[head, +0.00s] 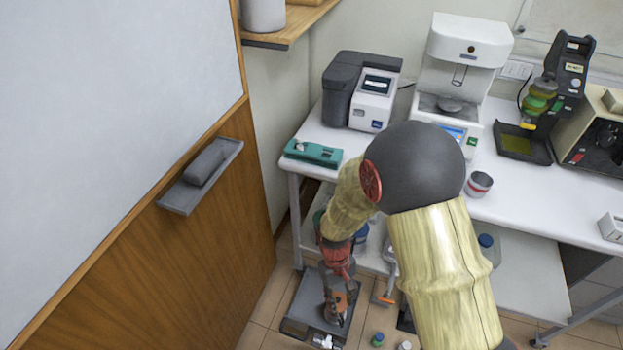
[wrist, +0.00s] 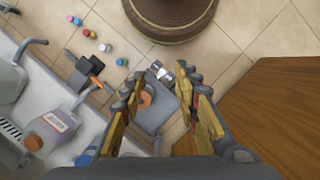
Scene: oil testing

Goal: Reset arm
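My arm reaches down past the front of the bench in the head view, with its yellow-wrapped links and dark elbow in front of the bench. My gripper (wrist: 160,80) points down toward the tiled floor in the wrist view. Its two yellow-padded fingers are apart, with nothing held between them. Below and between the fingers is a grey device with an orange disc (wrist: 147,98), apparently on the floor.
A white bench (head: 530,198) carries a grey analyser (head: 372,105), a white instrument (head: 468,60), a teal case (head: 313,152) and a metal cup (head: 479,184). Small bottles (wrist: 106,48) stand on the floor.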

